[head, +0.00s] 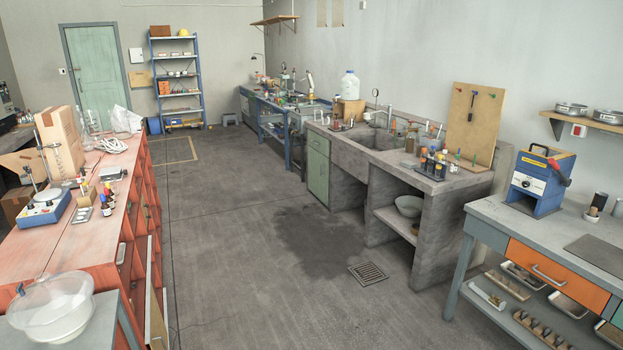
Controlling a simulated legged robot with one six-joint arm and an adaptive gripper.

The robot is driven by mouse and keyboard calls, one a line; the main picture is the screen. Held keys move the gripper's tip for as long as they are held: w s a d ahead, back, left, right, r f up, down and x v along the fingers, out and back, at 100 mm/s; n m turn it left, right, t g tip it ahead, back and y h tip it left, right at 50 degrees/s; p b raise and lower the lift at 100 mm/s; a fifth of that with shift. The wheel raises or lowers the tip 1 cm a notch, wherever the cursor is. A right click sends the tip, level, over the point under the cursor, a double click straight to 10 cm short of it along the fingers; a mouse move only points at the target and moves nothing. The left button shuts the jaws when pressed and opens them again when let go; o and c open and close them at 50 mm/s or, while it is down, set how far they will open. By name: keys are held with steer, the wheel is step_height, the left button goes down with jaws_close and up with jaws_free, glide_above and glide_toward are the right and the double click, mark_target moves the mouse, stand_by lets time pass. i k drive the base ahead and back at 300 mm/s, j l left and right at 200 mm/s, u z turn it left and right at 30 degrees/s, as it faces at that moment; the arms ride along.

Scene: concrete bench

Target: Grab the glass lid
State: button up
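A clear, round, lid-like piece (62,289) with a small dark blue knob at its left edge sits at the bottom left. It appears to rest tilted over a translucent whitish bowl (55,325) on a grey table; the exact contact is hard to tell. No other clear lid can be made out. The concrete bench (468,187) with its sink stands right of centre, with several small bottles and fittings on top. My gripper is not in view.
A red bench (65,255) with boxes and instruments runs along the left. A grey table (485,208) with a blue device (540,182) stands at the right. The floor between has free room, with a dark patch and a drain grate (368,273).

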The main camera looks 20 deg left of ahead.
mark_target(48, 301)
steer(key=i+j+u, duration=0.15)
steer(key=i+u, duration=0.25)
steer(key=i+j+u, duration=0.1)
steer(key=i+u, duration=0.15)
steer(key=u, duration=0.2)
steer(key=i+u, duration=1.1)
steer(key=i+l+u, duration=0.2)
steer(key=u, duration=0.15)
steer(key=i+u, duration=0.2)
steer(key=u, duration=0.2)
steer(key=i+u, duration=0.2)
steer(key=u, duration=0.2)
steer(key=i+l+u, duration=0.15)
steer(key=u, duration=0.25)
steer(key=i+l+u, duration=0.15)
steer(key=u, duration=0.2)
